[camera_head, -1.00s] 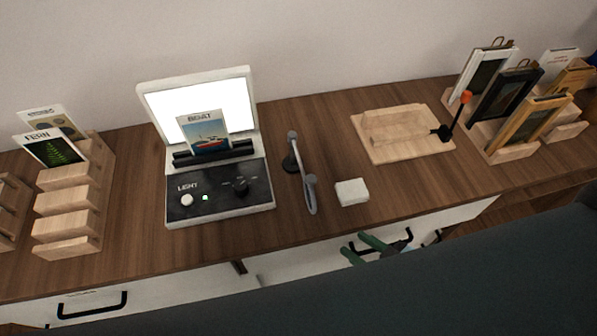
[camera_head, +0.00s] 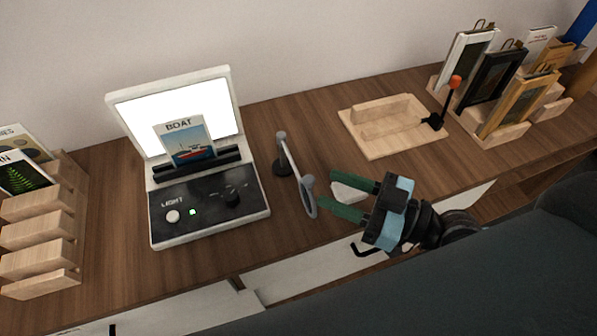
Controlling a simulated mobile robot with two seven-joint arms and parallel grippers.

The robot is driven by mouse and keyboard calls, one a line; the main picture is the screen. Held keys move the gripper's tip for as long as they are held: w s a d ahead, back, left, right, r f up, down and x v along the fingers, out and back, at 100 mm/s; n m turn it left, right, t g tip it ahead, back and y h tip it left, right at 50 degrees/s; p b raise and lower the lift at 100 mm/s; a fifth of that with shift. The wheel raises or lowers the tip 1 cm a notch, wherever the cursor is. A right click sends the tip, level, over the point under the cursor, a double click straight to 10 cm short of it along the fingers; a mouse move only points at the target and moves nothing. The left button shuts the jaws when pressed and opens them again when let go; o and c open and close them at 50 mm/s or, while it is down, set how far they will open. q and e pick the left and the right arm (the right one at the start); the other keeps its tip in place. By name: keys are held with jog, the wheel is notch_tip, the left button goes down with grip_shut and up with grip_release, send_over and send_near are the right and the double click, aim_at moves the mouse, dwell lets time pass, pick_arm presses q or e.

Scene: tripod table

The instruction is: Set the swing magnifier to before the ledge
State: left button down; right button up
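The swing magnifier (camera_head: 293,166) stands on the table right of the light box. Its dark round base and post are at the back, and its arm points toward the front, with the lens ring (camera_head: 309,196) at the near end, away from the ledge. The black ledge (camera_head: 199,164) crosses the light box (camera_head: 250,205) and holds a BOAT card (camera_head: 186,141) in front of the lit screen. My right gripper (camera_head: 328,190) is open, its two green fingers pointing left. Its fingertips are close to the lens ring; I cannot tell whether they touch it. My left gripper is not in view.
A white block (camera_head: 347,192) is partly hidden by the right gripper's fingers. A wooden tray (camera_head: 375,140) and a rack of framed cards (camera_head: 505,135) stand to the right. A wooden card rack (camera_head: 40,228) stands at left. Table between tray and magnifier is clear.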

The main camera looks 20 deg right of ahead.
aim_at(307, 178)
jog(key=p+x, duration=0.1)
jog(key=x, duration=0.1)
jog(key=p+x, duration=0.1)
jog(key=x, duration=0.3)
jog(key=shift+r+p, duration=0.25)
jog(key=shift+p, duration=0.15)
jog(key=shift+w+a+f, duration=0.1)
jog(key=shift+w+a, duration=0.25)
jog(key=shift+w, duration=0.05)
jog(key=shift+w+a+f, duration=0.1)
jog(key=shift+a, duration=0.1)
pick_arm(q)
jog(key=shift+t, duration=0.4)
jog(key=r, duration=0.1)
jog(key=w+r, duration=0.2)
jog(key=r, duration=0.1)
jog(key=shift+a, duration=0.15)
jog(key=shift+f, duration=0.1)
pick_arm(e)
jog(key=shift+c, duration=0.4)
jog(key=shift+c, duration=1.2)
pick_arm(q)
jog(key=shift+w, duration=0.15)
pick_arm(e)
grip_shut()
